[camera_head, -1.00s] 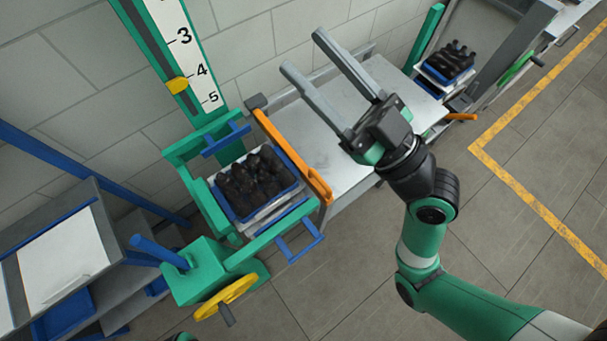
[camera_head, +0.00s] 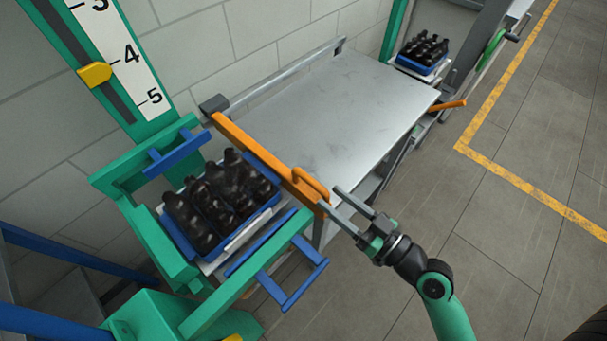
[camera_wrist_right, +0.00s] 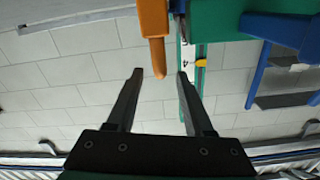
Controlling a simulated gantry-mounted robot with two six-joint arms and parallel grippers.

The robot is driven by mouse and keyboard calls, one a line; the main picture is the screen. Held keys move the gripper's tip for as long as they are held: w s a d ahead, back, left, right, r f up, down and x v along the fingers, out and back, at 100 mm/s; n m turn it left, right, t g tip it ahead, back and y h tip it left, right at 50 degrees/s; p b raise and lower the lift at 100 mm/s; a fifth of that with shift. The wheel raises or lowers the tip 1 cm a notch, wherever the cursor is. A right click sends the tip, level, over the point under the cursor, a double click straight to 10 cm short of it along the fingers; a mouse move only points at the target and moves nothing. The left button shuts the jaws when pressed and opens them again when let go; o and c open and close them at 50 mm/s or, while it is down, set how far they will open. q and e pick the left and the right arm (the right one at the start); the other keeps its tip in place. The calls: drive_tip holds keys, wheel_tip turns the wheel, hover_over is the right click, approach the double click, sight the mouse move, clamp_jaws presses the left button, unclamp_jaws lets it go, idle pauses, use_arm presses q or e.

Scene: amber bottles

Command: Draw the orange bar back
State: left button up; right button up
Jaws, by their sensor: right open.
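The orange bar (camera_head: 262,150) lies along the side of the green frame (camera_head: 150,235), between the crate of dark bottles (camera_head: 205,238) and the metal table. It has a loop handle (camera_head: 314,182) near its closer end. My right gripper (camera_head: 328,197) is open at that closer end, with its fingers pointing toward the bar. In the right wrist view the bar's end (camera_wrist_right: 155,40) shows between the two open fingertips (camera_wrist_right: 160,74), with gaps on both sides. Whether a finger touches it is not clear. My left gripper is not in view.
The metal table (camera_head: 330,110) is bare. A second crate of bottles (camera_head: 422,55) stands at its far end, near another orange lever (camera_head: 447,105). A blue handle (camera_head: 293,285) sticks out from the green frame. The floor to the right is open.

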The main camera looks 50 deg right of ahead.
sight(301, 174)
drive_tip(key=w+p, duration=0.1)
drive_tip(key=w, duration=0.8)
drive_tip(key=shift+w+r, duration=0.1)
drive_tip(key=shift+w, duration=0.15)
clamp_jaws()
idle(0.9)
